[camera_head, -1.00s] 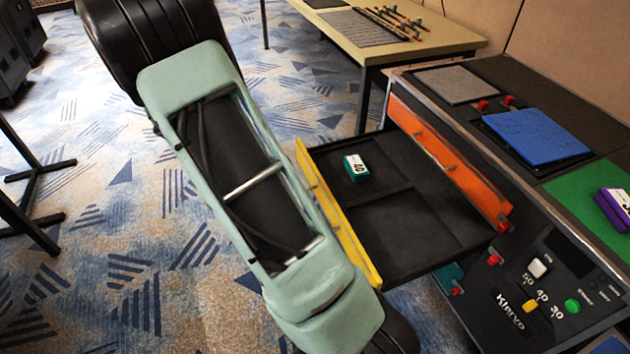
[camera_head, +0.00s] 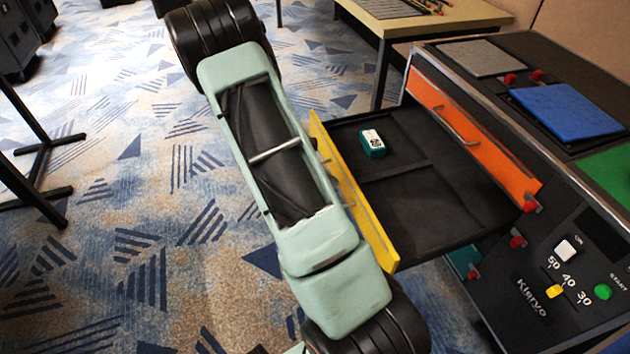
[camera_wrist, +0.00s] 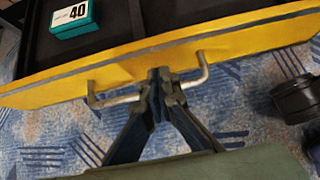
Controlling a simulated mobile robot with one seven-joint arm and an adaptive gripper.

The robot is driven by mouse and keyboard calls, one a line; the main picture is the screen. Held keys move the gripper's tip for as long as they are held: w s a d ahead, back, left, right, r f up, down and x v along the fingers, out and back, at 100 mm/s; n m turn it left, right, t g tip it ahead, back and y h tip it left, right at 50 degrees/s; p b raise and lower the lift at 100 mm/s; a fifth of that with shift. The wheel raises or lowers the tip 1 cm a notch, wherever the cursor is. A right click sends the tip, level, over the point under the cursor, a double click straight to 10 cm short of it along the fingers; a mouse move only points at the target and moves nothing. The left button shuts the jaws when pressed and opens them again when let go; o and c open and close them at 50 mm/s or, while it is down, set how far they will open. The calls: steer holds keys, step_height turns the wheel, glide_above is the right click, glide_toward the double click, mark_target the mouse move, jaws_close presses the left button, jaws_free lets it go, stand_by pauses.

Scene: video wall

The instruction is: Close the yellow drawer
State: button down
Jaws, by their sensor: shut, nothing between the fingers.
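The yellow drawer (camera_head: 348,190) is pulled well out of the dark cabinet (camera_head: 585,240), and its inside shows. A teal box marked 40 (camera_head: 372,143) stands in it towards the yellow front. In the wrist view the yellow front (camera_wrist: 240,45) crosses the picture, with its metal handle (camera_wrist: 198,76) below the top edge. My gripper (camera_wrist: 160,78) is shut and empty, its fingertips at the middle of the handle, close to the yellow front. I cannot tell whether they touch it. In the head view my arm hides the gripper and part of the drawer front.
An orange drawer (camera_head: 470,130) above is shut. A blue plate (camera_head: 568,111) and a grey plate (camera_head: 482,58) lie on the cabinet top. A wooden table (camera_head: 430,22) stands behind. A black stand (camera_head: 35,165) is at the left. Open carpet (camera_head: 150,230) lies left of the drawer.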

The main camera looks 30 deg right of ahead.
steer(key=shift+s+d+r, duration=0.1)
steer(key=shift+s+d, duration=0.05)
steer(key=shift+d, duration=0.45)
steer(key=shift+s+d, duration=0.15)
steer(key=shift+d, duration=0.45)
